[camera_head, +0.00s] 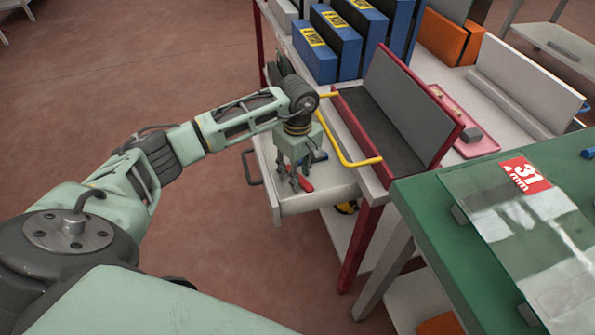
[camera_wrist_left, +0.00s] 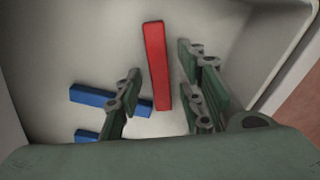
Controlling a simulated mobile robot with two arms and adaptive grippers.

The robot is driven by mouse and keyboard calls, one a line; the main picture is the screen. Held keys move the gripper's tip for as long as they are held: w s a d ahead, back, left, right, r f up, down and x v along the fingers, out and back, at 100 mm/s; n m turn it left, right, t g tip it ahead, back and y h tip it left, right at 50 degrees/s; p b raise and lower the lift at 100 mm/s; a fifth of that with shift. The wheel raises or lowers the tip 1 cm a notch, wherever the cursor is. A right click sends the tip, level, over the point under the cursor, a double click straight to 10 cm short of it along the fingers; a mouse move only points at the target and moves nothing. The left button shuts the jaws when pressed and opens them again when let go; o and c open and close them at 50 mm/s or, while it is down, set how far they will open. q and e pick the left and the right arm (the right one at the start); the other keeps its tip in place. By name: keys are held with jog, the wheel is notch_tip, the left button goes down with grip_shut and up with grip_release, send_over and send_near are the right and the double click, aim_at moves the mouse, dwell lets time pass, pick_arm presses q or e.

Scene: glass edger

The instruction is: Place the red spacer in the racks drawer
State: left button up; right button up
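The red spacer (camera_wrist_left: 157,60) lies on the floor of the pulled-out white drawer (camera_wrist_left: 95,50). In the head view a small part of the red spacer (camera_head: 306,184) shows at the fingers, and the drawer (camera_head: 320,198) juts out under the rack table. My left gripper (camera_head: 297,180) points down into the drawer. In the left wrist view its fingers (camera_wrist_left: 160,62) are open, one on each side of the red spacer, with gaps between. The spacer's near end sits between the fingers. My right gripper is not in view.
Blue spacers (camera_wrist_left: 110,102) lie left of the red one, partly behind the left finger. A yellow bar handle (camera_head: 348,150) and red-framed rack (camera_head: 405,105) stand beside the drawer. A green table (camera_head: 440,215) with a glass sheet (camera_head: 535,235) is at right. Floor at left is clear.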

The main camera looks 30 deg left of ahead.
pick_arm(q)
jog(key=shift+r, duration=0.2)
notch_tip(320, 180, up, 12)
jog(key=p, duration=0.1)
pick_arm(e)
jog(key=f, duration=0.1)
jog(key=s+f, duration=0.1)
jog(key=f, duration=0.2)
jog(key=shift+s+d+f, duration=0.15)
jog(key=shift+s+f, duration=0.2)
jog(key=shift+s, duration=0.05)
pick_arm(q)
jog(key=shift+f, duration=0.15)
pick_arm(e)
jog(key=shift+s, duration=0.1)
